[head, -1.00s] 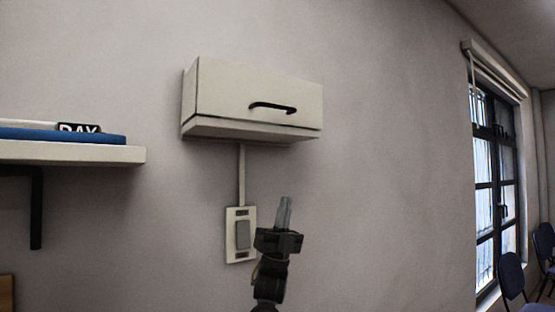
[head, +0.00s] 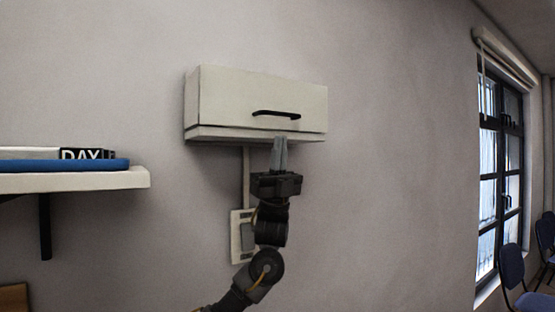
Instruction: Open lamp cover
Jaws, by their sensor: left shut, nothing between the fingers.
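The lamp cover (head: 230,95) is a cream box-shaped front on the wall, with a black bar handle (head: 276,114) low on its face. The cover looks closed. My left gripper (head: 279,140) points upward with its grey fingers together and nothing between them. Its fingertips show just below the handle, overlapping the box's lower edge in the picture; I cannot tell whether they touch it. My right gripper is not in view.
A switch plate (head: 237,252) sits on the wall below the box, partly hidden by my left arm, with a conduit (head: 246,165) above it. A shelf (head: 110,181) with books (head: 60,164) is at left. A window (head: 487,250) and chairs (head: 512,275) are at right.

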